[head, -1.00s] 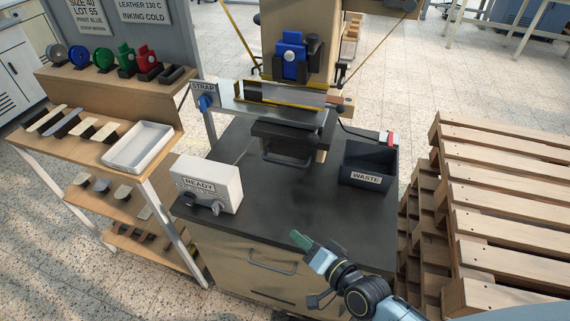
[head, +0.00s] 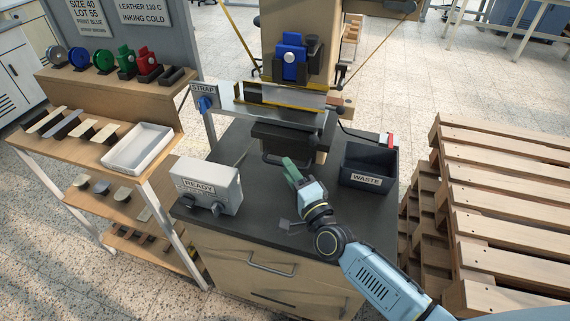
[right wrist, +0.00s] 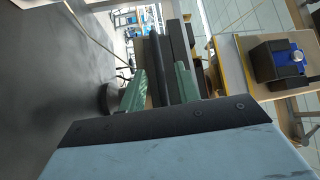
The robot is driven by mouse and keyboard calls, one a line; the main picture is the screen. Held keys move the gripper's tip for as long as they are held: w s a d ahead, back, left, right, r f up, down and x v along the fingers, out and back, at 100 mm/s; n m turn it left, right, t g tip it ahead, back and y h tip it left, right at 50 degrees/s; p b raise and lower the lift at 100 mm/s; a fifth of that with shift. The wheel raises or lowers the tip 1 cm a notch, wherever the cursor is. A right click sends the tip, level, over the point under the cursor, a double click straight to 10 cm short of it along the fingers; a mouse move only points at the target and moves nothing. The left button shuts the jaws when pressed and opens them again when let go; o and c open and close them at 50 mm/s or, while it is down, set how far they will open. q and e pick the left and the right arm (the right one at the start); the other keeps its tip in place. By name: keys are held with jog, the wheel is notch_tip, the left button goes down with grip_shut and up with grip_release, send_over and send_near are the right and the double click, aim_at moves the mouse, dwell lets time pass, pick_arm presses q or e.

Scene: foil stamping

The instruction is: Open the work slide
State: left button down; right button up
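The work slide (head: 288,137) is a dark block under the press head, above the dark bench top. Its dark bar handle (head: 267,160) sticks out at the front, partly hidden behind my right gripper. My right gripper (head: 290,170) has green fingers and is just in front of the slide, close to the handle. In the right wrist view the two fingers (right wrist: 160,88) are apart, with dark bars of the press area beyond and between them. I cannot tell whether they touch the handle. My left gripper is not in view.
A black WASTE bin (head: 367,166) stands to the right of the gripper. A grey READY box (head: 205,186) stands on the left of the bench. The blue-fitted press head (head: 290,58) is above the slide. Wooden pallets (head: 500,190) are at the right.

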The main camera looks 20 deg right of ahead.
jog(key=shift+x, duration=1.4)
jog(key=shift+c, duration=0.2)
grip_shut()
